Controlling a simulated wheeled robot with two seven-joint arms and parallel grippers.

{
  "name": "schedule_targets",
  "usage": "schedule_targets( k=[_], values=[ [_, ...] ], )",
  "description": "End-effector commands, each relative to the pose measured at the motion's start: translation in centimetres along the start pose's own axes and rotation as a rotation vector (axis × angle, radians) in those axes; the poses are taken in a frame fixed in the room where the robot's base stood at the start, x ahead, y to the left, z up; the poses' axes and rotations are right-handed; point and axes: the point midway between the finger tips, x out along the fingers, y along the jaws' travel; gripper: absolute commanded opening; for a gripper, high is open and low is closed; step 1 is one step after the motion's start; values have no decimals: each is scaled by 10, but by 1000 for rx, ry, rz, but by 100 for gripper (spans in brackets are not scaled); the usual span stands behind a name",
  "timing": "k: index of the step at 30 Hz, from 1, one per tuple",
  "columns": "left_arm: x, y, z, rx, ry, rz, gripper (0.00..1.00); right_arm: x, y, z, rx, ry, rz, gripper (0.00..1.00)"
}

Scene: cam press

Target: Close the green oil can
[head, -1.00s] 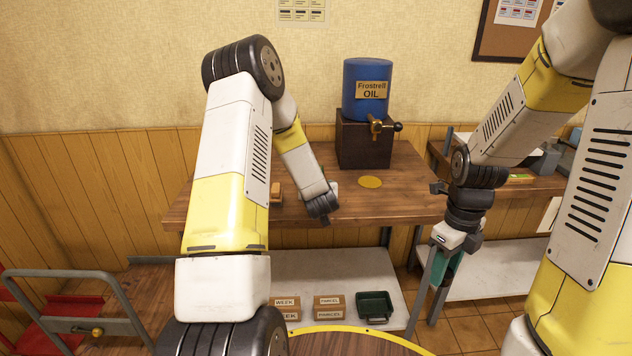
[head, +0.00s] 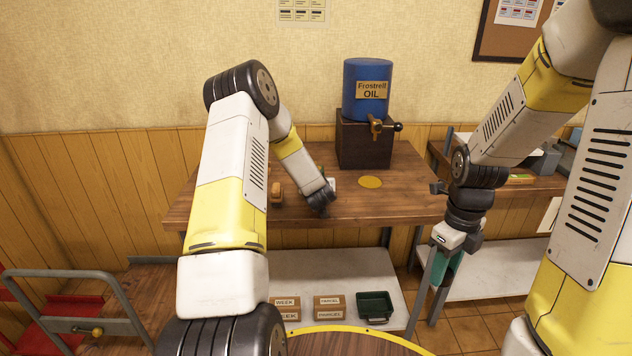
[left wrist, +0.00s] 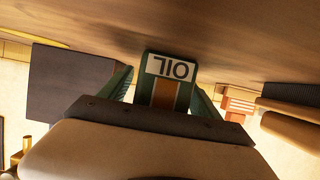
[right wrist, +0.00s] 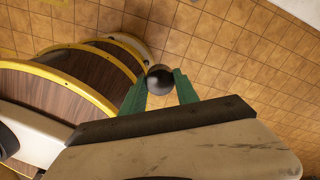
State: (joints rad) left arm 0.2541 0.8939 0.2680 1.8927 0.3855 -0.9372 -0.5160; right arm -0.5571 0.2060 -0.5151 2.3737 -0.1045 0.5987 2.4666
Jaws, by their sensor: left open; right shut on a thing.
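The green oil can (left wrist: 166,96), with a white OIL label and an orange stripe, shows upside down in the left wrist view. It lies between the green fingers of my left gripper (left wrist: 163,76), which is open around or just behind it; contact is not clear. My right gripper (head: 446,268) hangs low in front of the table. In the right wrist view it is shut on a dark round thing (right wrist: 159,80), perhaps the can's cap, held above the floor.
A blue oil drum (head: 367,88) on a dark stand (head: 362,145) has a brass tap (head: 378,126). A yellow disc (head: 370,182) lies on the wooden table (head: 405,200). A brown object (head: 277,193) stands left of my left wrist. Boxes and a green bin (head: 375,306) sit on the lower shelf.

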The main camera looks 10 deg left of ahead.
Motion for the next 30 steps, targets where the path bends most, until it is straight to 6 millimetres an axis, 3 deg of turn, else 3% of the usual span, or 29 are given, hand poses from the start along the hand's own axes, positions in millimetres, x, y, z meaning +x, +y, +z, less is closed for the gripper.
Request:
schedule_targets(
  k=[8, 19, 30],
  values=[
    [0, 0, 0, 0, 0, 1, 71, 0, 0, 0, 0, 0, 0, 0],
    [-1, 0, 0, 0, -1, 0, 0, 0, 0, 0, 0, 0, 0, 0],
    [-2, 1, -4, 0, 2, 1, 0, 0, 0, 0, 0, 0, 0, 0]
  ],
)
